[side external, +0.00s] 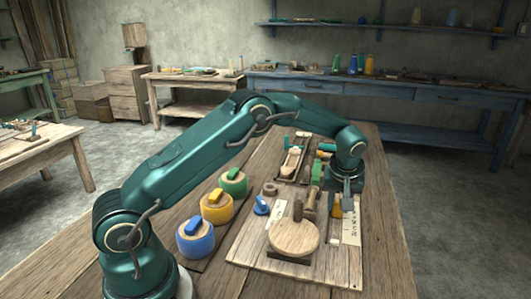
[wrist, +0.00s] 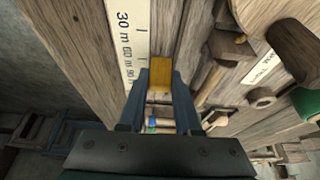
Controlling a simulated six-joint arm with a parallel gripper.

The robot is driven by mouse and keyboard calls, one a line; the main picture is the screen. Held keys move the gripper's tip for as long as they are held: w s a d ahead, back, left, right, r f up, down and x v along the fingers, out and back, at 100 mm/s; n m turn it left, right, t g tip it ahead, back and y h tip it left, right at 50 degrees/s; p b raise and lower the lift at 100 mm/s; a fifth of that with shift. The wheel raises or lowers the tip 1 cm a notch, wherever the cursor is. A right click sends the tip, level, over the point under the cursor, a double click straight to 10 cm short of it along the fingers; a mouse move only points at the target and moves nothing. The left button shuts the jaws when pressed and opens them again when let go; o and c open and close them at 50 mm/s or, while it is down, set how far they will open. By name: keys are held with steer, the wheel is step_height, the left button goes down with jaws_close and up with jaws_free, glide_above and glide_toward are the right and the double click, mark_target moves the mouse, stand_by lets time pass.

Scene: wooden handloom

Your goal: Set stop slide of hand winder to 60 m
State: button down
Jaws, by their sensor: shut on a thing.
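The hand winder has a round wooden disc (side external: 294,238) with an upright handle, mounted on a wooden board (side external: 268,265). Its stop slide is a small yellow block (side external: 336,210), also in the wrist view (wrist: 159,73). My gripper (side external: 346,200) is shut on the slide, with one finger on each side of it. A pale scale strip (wrist: 127,38) runs along the slot, to the left of the slide in the wrist view, and reads 30 m, 60 m and 90 m. The slide sits beside the lower labels, around 60 to 90 m; its exact mark is unclear.
Blue (side external: 195,238), yellow (side external: 217,207) and green (side external: 233,182) thread spools stand left of the board. A blue piece (side external: 261,206) lies near the disc. A wooden shuttle (side external: 292,160) and a green block (side external: 317,173) are behind. The disc stands close to my gripper.

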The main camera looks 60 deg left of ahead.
mark_target(336, 222)
steer(key=c, duration=0.6)
jaws_free()
steer(key=shift+v, duration=2.55)
steer(key=shift+r, duration=0.15)
